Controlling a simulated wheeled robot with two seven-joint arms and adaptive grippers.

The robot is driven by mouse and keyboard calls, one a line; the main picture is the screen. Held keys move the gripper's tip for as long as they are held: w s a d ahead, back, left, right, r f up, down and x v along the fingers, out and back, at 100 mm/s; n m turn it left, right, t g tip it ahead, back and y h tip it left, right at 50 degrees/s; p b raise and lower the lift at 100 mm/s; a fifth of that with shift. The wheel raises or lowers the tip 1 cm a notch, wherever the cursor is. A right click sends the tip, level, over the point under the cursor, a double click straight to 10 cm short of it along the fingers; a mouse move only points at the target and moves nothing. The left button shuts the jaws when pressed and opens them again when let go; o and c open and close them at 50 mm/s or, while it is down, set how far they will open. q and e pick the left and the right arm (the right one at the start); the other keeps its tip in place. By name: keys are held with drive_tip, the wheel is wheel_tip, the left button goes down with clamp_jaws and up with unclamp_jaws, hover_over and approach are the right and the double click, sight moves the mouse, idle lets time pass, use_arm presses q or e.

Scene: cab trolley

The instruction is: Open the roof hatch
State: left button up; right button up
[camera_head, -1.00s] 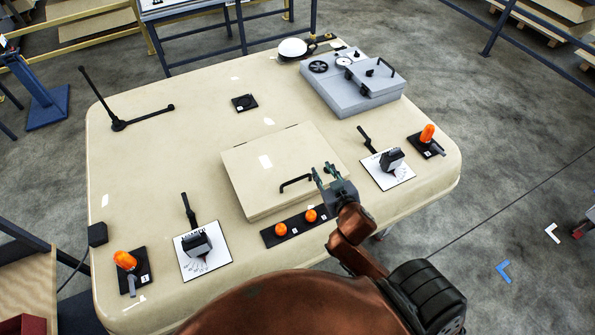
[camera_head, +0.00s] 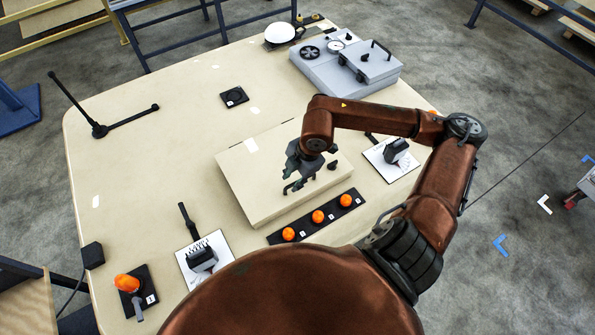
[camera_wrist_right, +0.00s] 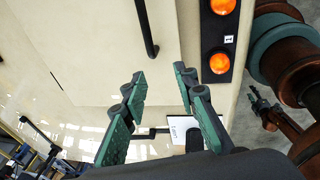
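The roof hatch (camera_head: 240,185) is a raised cream panel in the middle of the cab roof and lies closed. Its black bar handle (camera_head: 288,188) sits near the front edge, partly hidden by my right gripper (camera_head: 298,170), which is over it. In the right wrist view, my right gripper (camera_wrist_right: 160,85) is open with nothing between its fingers. The handle (camera_wrist_right: 148,30) shows beyond the fingertips, its near end roughly in line with the gap. I cannot tell how high the fingers are above it. What looks like my left gripper (camera_wrist_right: 260,102) shows small at the right, its state unclear.
A strip with orange lamps (camera_head: 318,216) lies in front of the hatch. Lever plates stand at the left (camera_head: 205,257) and right (camera_head: 393,158). A grey box (camera_head: 345,72) and a white dome (camera_head: 280,33) are at the back. The left part of the roof is mostly bare.

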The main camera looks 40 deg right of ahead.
drive_tip(key=d+m+h, duration=0.1)
drive_tip(key=d+h, duration=0.1)
drive_tip(key=d, duration=0.3)
drive_tip(key=f, duration=0.2)
drive_tip(key=w+f+p, duration=0.1)
drive_tip(key=f, duration=0.1)
drive_tip(key=w+f, duration=0.1)
drive_tip(key=f, duration=0.2)
drive_tip(key=shift+d+p, duration=0.15)
drive_tip(key=shift+p, duration=0.2)
clamp_jaws()
